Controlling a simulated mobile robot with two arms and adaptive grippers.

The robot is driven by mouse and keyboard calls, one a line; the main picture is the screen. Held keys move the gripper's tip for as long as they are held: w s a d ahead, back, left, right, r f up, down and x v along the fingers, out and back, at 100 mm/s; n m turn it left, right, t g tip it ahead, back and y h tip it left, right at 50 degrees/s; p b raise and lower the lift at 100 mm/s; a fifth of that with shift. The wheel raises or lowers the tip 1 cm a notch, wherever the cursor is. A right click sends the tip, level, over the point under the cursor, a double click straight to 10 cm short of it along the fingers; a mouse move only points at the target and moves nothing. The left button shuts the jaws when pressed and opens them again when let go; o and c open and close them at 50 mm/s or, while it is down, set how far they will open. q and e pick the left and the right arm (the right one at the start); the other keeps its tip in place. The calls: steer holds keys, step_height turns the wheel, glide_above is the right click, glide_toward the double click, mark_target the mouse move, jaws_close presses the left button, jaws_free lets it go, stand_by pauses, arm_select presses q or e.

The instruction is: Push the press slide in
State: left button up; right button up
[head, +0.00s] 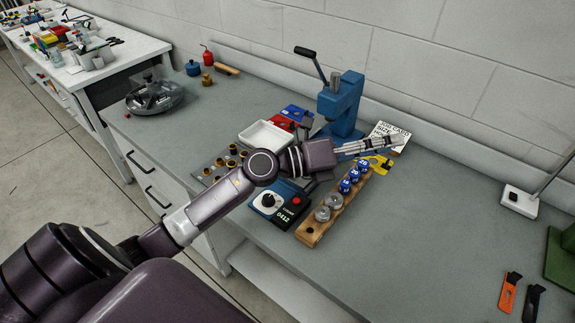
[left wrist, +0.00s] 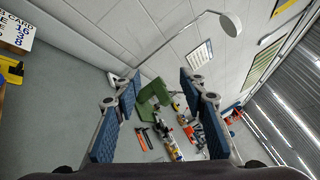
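The blue press (head: 342,106) stands upright near the back wall, with a black-knobbed lever (head: 310,60) raised to the left. My left arm and gripper cross in front of its base, so I cannot clearly make out the slide. My left gripper (head: 392,144) is in front of the press and to its right, pointing right. In the left wrist view, the fingers of my left gripper (left wrist: 160,88) are spread wide with nothing between them. My right gripper is not in view.
A yellow piece (head: 382,163) lies just beyond the wooden block (head: 312,232) with blue knobs. A white card (head: 390,131) stands behind my gripper. A control box (head: 281,204) and white tray (head: 266,137) are near my arm.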

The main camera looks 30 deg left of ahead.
arm_select(q)
steer(key=a+f+m+g+y, duration=0.6)
steer(key=a+f+g+y, duration=0.15)
steer(key=a+f, duration=0.65)
steer(key=s+a+g+y, duration=0.1)
steer(key=a+y, duration=0.3)
steer(key=a, duration=0.8)
steer(key=shift+n+g, duration=0.25)
steer(key=shift+n, duration=0.05)
steer(key=p+x, duration=0.2)
steer(key=x, duration=0.5)
steer(key=shift+s+a, duration=0.15)
steer(key=shift+f, duration=0.6)
steer(key=shift+y, duration=0.25)
jaws_close()
